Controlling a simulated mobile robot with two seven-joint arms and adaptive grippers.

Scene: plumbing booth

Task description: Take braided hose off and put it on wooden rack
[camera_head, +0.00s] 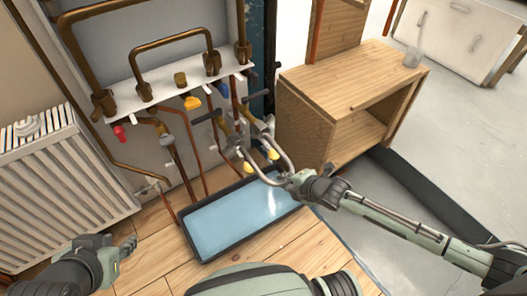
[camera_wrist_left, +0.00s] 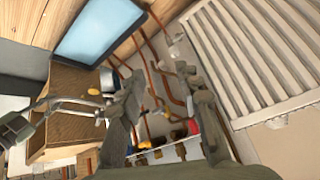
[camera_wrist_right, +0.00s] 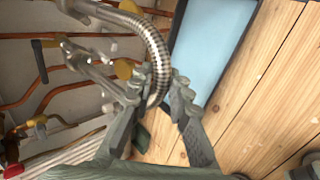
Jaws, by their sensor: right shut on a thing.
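The braided hose (camera_head: 285,162) is a curved grey metal hose below the valves in the head view. In the right wrist view the ribbed hose (camera_wrist_right: 150,42) arcs from the valve fittings at the upper left down between my fingers. My right gripper (camera_head: 292,180) is shut on its lower part; its fingers (camera_wrist_right: 168,95) also show in the right wrist view. I cannot tell whether the hose's upper end is joined to a fitting. The wooden rack (camera_head: 345,75) stands to the right of the pipes. My left gripper (camera_head: 130,243) is open and empty, low at the left, away from the hose.
A dark-rimmed tray (camera_head: 208,255) with a pale blue inside lies on the plank floor below the pipes. A white radiator (camera_head: 55,190) stands at the left. Copper pipes and valves (camera_head: 193,103) fill the wall.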

